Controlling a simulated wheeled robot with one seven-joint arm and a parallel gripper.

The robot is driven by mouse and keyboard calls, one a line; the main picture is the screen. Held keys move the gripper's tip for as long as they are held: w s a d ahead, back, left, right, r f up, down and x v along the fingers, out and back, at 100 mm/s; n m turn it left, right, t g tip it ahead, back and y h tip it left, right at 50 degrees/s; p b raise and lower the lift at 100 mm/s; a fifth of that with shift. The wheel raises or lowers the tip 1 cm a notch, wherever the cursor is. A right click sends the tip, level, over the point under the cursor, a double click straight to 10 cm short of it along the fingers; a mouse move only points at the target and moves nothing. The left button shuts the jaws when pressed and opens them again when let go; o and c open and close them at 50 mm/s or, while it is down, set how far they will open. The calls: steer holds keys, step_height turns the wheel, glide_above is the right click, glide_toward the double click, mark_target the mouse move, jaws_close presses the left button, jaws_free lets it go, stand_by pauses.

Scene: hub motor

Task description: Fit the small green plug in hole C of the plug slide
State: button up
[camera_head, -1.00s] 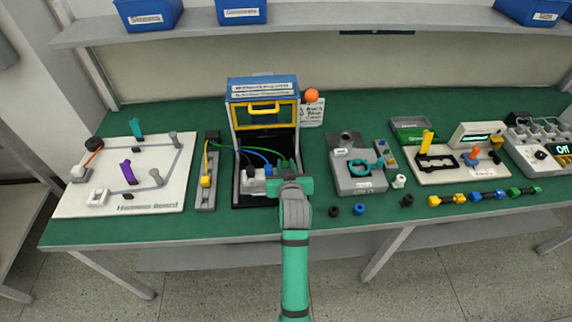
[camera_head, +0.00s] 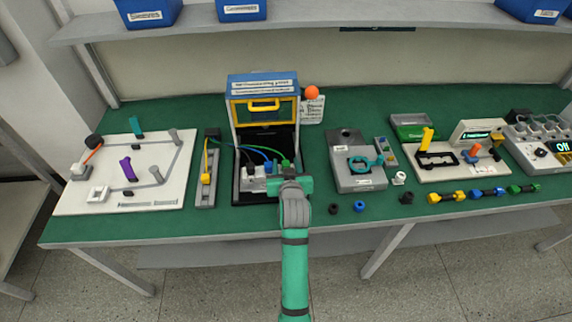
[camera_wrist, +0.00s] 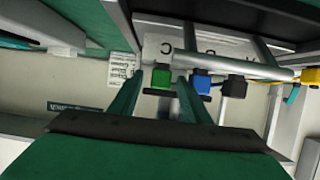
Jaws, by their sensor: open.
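The small green plug (camera_wrist: 161,76) is between my gripper's fingertips in the wrist view, with visible gaps beside it. My gripper (camera_wrist: 160,86) is open around the plug. In the head view the green plug (camera_head: 285,164) shows just beyond my gripper (camera_head: 288,178), at the right end of the pale plug slide block (camera_head: 256,184). A letter C shows on the pale panel (camera_wrist: 151,49) near the green plug in the wrist view. Whether the plug is seated in a hole cannot be told.
A blue plug (camera_wrist: 201,83) and a black plug (camera_wrist: 234,87) stand close beside the green one. A yellow plug (camera_head: 206,181) is on a grey strip to the left. The blue-topped housing (camera_head: 262,84) rises behind. A grey fixture (camera_head: 360,184) stands to the right.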

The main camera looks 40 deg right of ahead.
steer(key=v, duration=1)
steer(key=shift+s+a+r, duration=0.15)
steer(key=shift+s+a, duration=0.1)
steer(key=shift+s, duration=0.05)
steer(key=s+a+f+n+t+y, duration=0.1)
steer(key=s+a+f+n, duration=0.1)
steer(key=s+a+f, duration=0.5)
steer(key=s+a+f+n+t+y, duration=0.1)
steer(key=s+a+f+y, duration=0.15)
steer(key=a, duration=0.95)
steer(key=s+a+r+n+t+y, duration=0.1)
steer(key=s+a, duration=0.5)
steer(key=s, duration=0.3)
steer(key=s+a+r+n+y, duration=0.1)
steer(key=s+a+n+y, duration=0.1)
steer(key=s+a, duration=0.4)
steer(key=s, duration=0.4)
steer(key=shift+a+r+t, duration=0.3)
steer(key=shift+r+t, duration=0.1)
steer(key=shift+y, duration=0.25)
